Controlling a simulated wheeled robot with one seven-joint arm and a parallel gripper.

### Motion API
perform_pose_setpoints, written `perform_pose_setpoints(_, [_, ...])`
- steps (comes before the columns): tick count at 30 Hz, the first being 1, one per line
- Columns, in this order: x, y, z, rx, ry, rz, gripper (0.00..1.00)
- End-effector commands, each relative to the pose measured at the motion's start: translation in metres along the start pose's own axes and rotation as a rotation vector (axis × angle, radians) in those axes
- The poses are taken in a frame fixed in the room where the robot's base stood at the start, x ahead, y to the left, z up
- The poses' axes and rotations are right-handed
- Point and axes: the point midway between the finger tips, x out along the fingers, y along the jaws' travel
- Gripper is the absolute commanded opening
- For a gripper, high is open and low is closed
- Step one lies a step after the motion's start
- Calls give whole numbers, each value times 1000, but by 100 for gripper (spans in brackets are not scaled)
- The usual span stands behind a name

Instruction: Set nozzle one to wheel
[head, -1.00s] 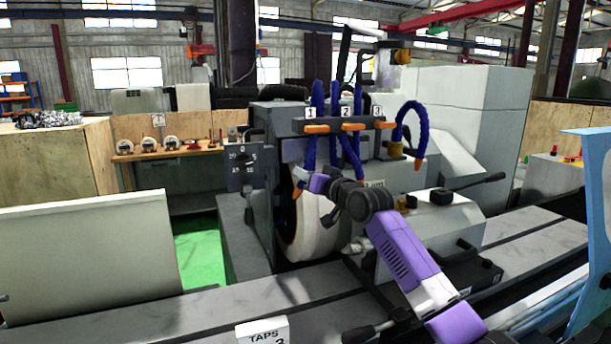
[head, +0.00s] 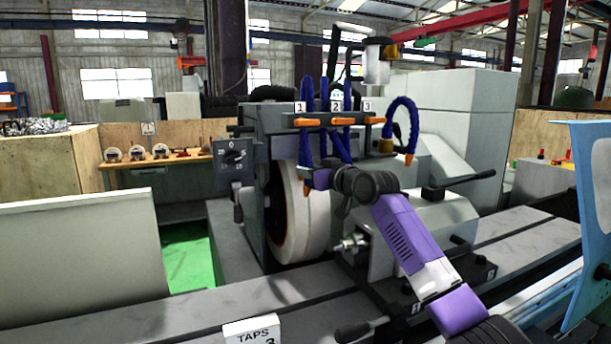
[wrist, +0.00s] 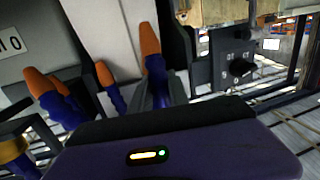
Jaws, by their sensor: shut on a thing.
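Three blue hoses hang from a bar with tags 1, 2 and 3 in the head view. Nozzle one (head: 306,184), a blue hose with an orange tip, hangs leftmost, in front of the grinding wheel (head: 298,222). My gripper (head: 321,180) is at its lower end and shut on it; the fingers are mostly hidden behind my dark wrist. In the wrist view several orange tips on blue hoses show, the nearest (wrist: 151,62) just beyond my purple gripper body. The exact aim of nozzle one cannot be told.
Orange tap levers (head: 344,121) sit along the bar above. A separate curved blue hose (head: 404,115) stands to the right. A dial box (head: 235,162) is left of the wheel. The tailstock (head: 425,225) and its lever lie close to my arm at the right.

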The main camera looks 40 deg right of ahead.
Motion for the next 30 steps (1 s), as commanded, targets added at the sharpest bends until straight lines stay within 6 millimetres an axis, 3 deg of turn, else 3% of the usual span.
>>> perform_pose_setpoints(3, [0, 0, 0, 3, -2, 0, 0])
perform_pose_setpoints(4, [0, 0, 0, 3, -2, 0, 23])
perform_pose_setpoints(7, [0, 0, 0, 3, -1, 0, 43])
perform_pose_setpoints(20, [-6, 0, 1, 4, 0, -1, 43])
perform_pose_setpoints(30, [-52, 0, 2, 3, 2, 0, 43])
